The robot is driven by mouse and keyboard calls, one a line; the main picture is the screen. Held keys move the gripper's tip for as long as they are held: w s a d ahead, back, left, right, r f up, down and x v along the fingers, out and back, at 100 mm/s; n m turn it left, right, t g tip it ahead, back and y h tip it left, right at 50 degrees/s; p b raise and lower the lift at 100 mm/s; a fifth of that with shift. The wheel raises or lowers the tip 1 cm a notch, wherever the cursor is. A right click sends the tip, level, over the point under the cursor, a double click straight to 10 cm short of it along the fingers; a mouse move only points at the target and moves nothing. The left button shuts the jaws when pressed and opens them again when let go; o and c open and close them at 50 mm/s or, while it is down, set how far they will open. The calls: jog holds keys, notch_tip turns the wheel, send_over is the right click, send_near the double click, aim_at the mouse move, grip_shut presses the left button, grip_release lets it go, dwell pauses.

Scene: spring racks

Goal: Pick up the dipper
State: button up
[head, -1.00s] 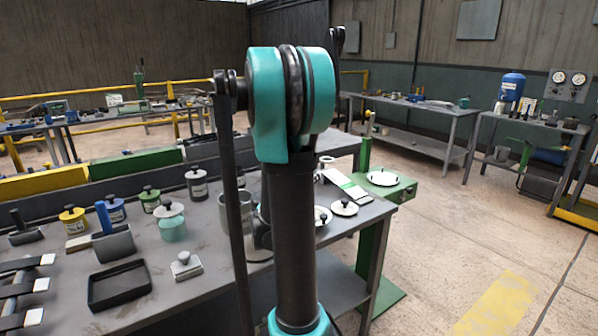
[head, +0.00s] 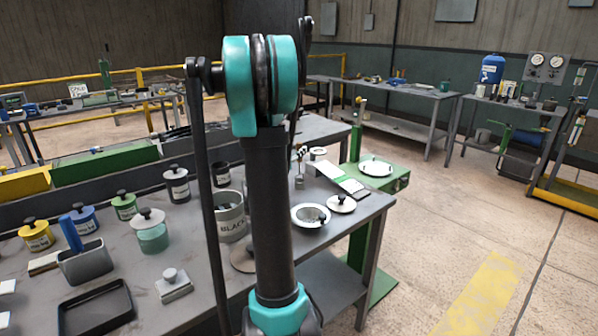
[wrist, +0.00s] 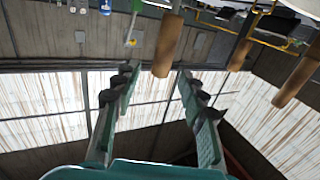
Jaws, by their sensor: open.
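I cannot tell for sure which thing is the dipper. One candidate is a grey scoop-like vessel with an upright blue handle (head: 85,262), on the left of the grey bench in the head view. Another is a small metal cup with a thin upright stem (head: 299,180), right of my arm; it is too small to make out well. My gripper (wrist: 157,76) shows in the wrist view with its two fingers apart and nothing between them. It points up toward the ceiling, away from the bench. The head view does not show my gripper.
My arm hides part of the bench. A green stand (head: 398,178) is beyond its right end. Open floor lies right.

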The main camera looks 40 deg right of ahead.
jog(key=x, duration=0.8)
jog(key=shift+w+d+f, duration=0.2)
jog(key=shift+w, duration=0.05)
grip_shut()
